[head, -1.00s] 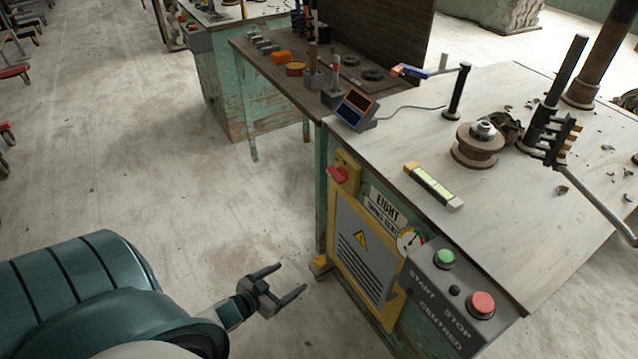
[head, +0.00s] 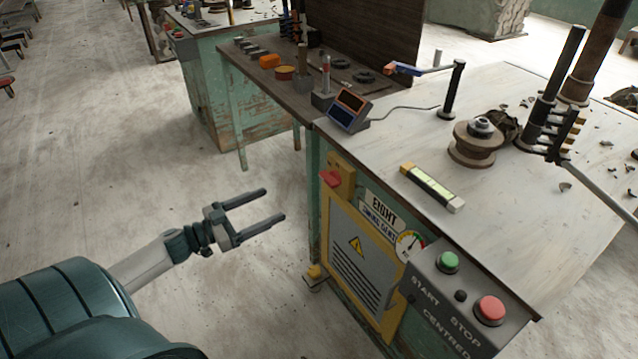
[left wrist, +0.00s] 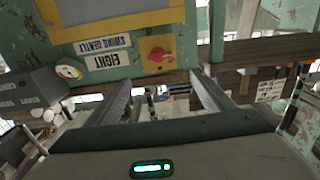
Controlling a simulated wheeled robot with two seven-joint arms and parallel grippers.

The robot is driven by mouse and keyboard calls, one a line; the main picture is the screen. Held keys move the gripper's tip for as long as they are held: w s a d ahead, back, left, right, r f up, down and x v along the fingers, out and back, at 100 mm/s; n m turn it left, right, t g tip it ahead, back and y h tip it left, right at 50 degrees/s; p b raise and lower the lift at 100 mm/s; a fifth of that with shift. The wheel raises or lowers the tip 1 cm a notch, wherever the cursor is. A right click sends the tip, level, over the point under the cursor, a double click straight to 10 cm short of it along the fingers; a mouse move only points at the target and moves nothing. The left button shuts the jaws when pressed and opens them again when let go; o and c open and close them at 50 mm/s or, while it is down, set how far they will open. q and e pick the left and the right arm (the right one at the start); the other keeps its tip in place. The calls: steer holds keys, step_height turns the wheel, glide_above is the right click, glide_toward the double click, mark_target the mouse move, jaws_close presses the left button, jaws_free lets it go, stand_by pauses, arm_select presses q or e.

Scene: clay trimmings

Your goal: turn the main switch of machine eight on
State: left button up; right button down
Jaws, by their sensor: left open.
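Machine eight is a green bench with a pale top (head: 500,130) and a label reading "EIGHT" (head: 384,208). Its main switch, a red knob (head: 331,179) on a yellow plate, sits at the upper left of the front, above a yellow-framed vent panel (head: 357,245). In the left wrist view the red switch (left wrist: 158,54) shows upside down, beyond my fingers and above the space between them. My left gripper (head: 276,205) is open and empty, to the left of the switch and apart from it. My right gripper is not in view.
A grey box with a green button (head: 448,262) and a red button (head: 490,309) is at the front right. A gauge (head: 410,245) sits beside the label. A level (head: 432,187) and small display (head: 349,110) lie on top. Open floor is left.

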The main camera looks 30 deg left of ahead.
mark_target(325, 181)
arm_select(q)
steer(key=x, duration=1.7)
steer(key=shift+w+d, duration=0.1)
steer(key=shift+w, duration=0.05)
steer(key=shift+c, duration=0.6)
steer(key=c, duration=0.9)
